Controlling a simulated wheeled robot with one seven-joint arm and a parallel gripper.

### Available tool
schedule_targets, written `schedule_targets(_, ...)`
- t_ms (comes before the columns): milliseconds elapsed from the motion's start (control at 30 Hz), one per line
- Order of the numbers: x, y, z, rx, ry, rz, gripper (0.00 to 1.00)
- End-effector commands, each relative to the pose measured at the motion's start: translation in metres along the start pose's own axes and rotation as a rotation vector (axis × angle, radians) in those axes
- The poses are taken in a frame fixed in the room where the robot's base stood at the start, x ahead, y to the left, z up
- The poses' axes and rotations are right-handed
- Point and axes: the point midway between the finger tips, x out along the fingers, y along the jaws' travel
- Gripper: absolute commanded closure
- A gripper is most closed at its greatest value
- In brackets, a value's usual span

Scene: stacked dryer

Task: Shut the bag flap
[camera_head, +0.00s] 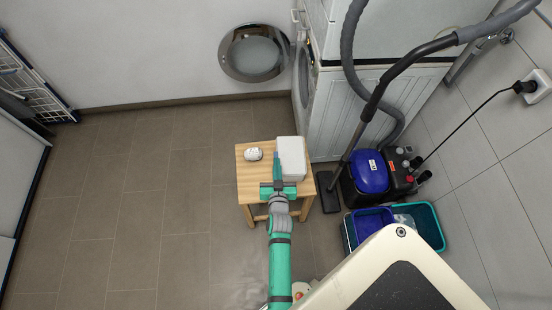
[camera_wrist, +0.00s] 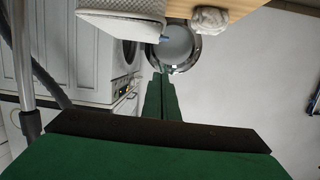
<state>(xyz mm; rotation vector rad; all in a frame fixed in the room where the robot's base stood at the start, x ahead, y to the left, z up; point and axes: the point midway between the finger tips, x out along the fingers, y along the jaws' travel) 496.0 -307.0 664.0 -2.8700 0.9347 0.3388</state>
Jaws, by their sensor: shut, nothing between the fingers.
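A white, box-like bag (camera_head: 292,158) sits on the right side of a small wooden table (camera_head: 246,183). In the wrist view the bag (camera_wrist: 122,24) is at the top, with a smooth white panel and a grey textured part. I cannot tell how its flap lies. My gripper (camera_head: 277,156) is shut and empty, its fingers along the bag's left side in the head view. In the wrist view the closed fingertips (camera_wrist: 160,72) are just below the bag; whether they touch it is unclear.
A small crumpled white item (camera_head: 253,154) lies left of the bag. A stacked washer and dryer (camera_head: 338,118) stands behind at right. A vacuum cleaner (camera_head: 370,172) and teal and blue bins (camera_head: 432,225) are to the right. The floor at left is clear.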

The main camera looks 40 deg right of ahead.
Motion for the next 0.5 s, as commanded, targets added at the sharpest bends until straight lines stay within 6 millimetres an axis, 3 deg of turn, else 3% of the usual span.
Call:
schedule_targets(200, 0.035, 0.001, -0.001, 0.001, 0.001, 0.002, 1.0)
schedule_targets(500, 0.067, 0.001, 0.003, -0.002, -0.002, 0.001, 1.0)
